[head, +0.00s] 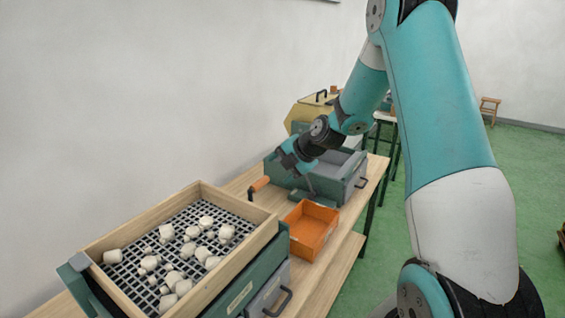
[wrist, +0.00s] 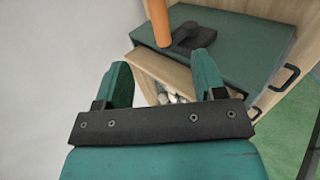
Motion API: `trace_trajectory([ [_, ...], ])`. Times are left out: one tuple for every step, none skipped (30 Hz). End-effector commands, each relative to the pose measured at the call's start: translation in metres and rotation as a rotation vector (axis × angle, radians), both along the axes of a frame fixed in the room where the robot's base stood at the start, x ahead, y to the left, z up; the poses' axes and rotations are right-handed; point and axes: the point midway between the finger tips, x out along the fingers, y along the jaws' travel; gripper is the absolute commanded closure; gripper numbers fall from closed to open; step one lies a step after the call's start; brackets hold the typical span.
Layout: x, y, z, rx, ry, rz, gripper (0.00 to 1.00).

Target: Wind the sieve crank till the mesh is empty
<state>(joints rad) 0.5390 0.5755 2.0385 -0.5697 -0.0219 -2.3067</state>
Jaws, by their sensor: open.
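The sieve (head: 98,244) is a wooden-framed box at lower left in the head view. Several white lumps (head: 205,222) lie scattered over its dark mesh (head: 185,212). My gripper (head: 288,163) is open and empty, just beyond the handle. In the wrist view its fingers (wrist: 162,72) are apart, and the handle is not between them.
An orange tray (head: 312,228) sits on the wooden bench right of the sieve. A green-and-grey box (head: 345,178) with a handle stands behind my gripper. A wall runs along the left. A grey drawer (head: 268,296) is under the sieve.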

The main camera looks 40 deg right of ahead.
Motion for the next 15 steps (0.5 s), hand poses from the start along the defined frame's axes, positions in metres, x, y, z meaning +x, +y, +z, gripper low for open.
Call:
trace_trajectory([
  [0.003, 0.002, -0.005, 0.0, 0.001, 0.002, 0.36],
  [0.005, 0.003, -0.007, 0.001, 0.001, 0.003, 0.36],
  [0.009, 0.005, -0.011, 0.001, 0.001, 0.003, 0.36],
  [0.012, 0.006, -0.014, 0.002, 0.002, 0.002, 0.36],
  [0.014, 0.007, -0.018, 0.002, 0.003, 0.001, 0.36],
  [0.018, 0.008, -0.023, 0.002, 0.004, 0.002, 0.36],
  [0.022, 0.01, -0.026, 0.002, 0.003, 0.003, 0.36],
  [0.025, 0.011, -0.029, 0.002, 0.004, 0.003, 0.36],
  [0.029, 0.013, -0.034, 0.002, 0.003, 0.003, 0.36],
  [0.032, 0.014, -0.037, 0.002, 0.002, 0.003, 0.36],
  [0.035, 0.015, -0.041, 0.003, 0.003, 0.003, 0.36],
  [0.039, 0.017, -0.045, 0.003, 0.003, 0.003, 0.36],
  [0.042, 0.018, -0.049, 0.003, 0.004, 0.003, 0.36],
  [0.045, 0.019, -0.056, 0.002, 0.003, 0.003, 0.36],
  [0.05, 0.02, -0.061, 0.0, 0.001, 0.004, 0.36],
])
